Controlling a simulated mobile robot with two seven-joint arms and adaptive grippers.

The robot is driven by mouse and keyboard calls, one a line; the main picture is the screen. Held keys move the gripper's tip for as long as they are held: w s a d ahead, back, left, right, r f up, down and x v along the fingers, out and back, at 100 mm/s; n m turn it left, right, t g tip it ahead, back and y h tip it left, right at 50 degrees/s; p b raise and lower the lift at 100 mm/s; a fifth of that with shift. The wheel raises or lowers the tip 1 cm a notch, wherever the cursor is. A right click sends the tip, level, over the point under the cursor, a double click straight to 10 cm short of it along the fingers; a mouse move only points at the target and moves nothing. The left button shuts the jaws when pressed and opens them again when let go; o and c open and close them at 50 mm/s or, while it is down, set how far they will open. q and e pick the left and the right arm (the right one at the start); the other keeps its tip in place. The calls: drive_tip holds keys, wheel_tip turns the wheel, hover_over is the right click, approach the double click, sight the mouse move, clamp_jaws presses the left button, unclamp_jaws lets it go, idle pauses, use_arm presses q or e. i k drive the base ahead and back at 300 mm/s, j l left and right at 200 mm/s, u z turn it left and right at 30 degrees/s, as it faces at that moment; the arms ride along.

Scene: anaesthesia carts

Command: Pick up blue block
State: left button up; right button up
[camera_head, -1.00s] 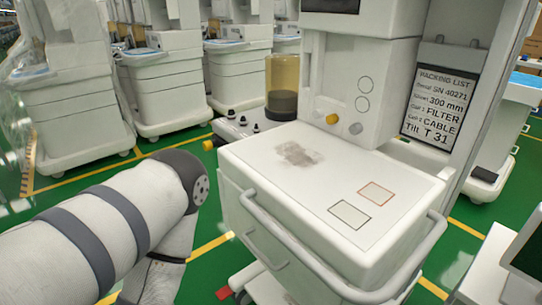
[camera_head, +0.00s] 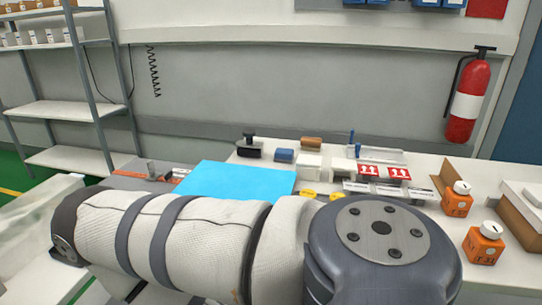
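A small blue block (camera_head: 284,155) lies on the white workbench, beyond the bright blue mat (camera_head: 225,181). It sits between a black stamp-like object (camera_head: 248,149) and a white block (camera_head: 312,163). Nothing holds it. One of my arms stretches across the foreground from the left and hides the front part of the bench. Neither gripper shows in the view.
A brown block (camera_head: 311,143) stands behind the white pieces. Red-and-white labels (camera_head: 384,172) lie to their right. Orange bottles (camera_head: 484,244) and cardboard pieces are at the right. A shelf rack (camera_head: 66,110) stands left; a fire extinguisher (camera_head: 467,98) hangs on the wall.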

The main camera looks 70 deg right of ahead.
sight(282, 155)
drive_tip(key=z, duration=2.5)
